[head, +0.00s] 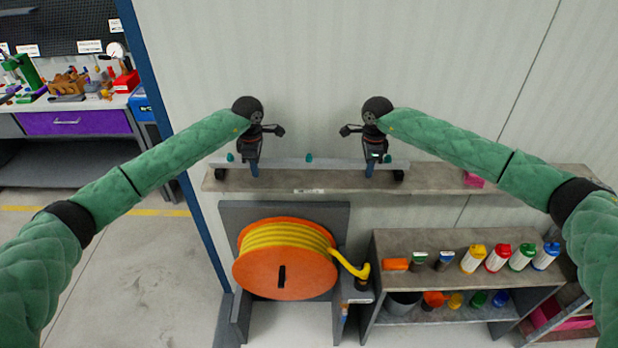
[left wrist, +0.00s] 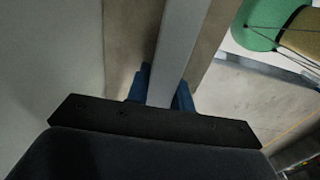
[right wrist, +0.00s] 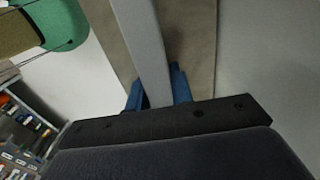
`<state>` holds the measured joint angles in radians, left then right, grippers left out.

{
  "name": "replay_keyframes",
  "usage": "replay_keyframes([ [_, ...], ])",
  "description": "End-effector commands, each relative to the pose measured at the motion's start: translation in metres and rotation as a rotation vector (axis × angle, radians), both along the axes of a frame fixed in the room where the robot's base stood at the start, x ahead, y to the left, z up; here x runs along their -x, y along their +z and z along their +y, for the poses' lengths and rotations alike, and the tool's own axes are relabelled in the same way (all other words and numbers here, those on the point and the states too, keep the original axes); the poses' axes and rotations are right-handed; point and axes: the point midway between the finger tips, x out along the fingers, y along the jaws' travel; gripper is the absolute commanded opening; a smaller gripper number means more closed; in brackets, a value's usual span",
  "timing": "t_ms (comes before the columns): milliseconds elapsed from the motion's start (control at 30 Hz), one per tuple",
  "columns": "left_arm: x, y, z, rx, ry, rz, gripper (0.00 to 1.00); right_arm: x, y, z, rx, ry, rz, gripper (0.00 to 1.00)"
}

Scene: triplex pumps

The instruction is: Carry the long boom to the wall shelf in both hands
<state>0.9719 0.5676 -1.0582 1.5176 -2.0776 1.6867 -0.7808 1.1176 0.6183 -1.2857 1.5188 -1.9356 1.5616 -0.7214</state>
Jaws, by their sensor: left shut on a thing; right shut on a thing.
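The long boom (head: 335,162) is a thin grey bar with small teal knobs on it and dark ends. In the head view it lies level along the wall shelf (head: 290,183); I cannot tell whether it rests on the shelf or hangs just above it. My left gripper (head: 254,170) is shut on the boom near its left end. My right gripper (head: 371,170) is shut on it near its right end. The boom passes between blue fingers in the left wrist view (left wrist: 172,55) and in the right wrist view (right wrist: 143,50).
Below the shelf stand an orange reel (head: 270,275) with yellow hose and a low rack (head: 400,243) with several coloured bottles. A pink item (head: 473,180) lies on the shelf's right part. A blue post (head: 180,150) and a workbench (head: 60,104) are at left.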

Motion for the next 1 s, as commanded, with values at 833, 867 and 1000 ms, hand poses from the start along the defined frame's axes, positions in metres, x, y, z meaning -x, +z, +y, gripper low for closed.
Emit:
replay_keyframes([
  [833, -0.001, 0.046, 0.000, 0.000, -0.001, -0.004, 0.44, 0.000, -0.003, 0.000, 0.000, 0.000, 0.000, 0.44],
  [867, -0.001, 0.051, 0.000, 0.001, -0.001, -0.003, 0.44, 0.000, -0.003, 0.000, 0.000, 0.000, 0.000, 0.44],
  [1000, -0.001, 0.078, 0.000, 0.000, -0.001, -0.003, 0.44, 0.000, -0.003, 0.000, 0.000, 0.000, 0.000, 0.44],
])
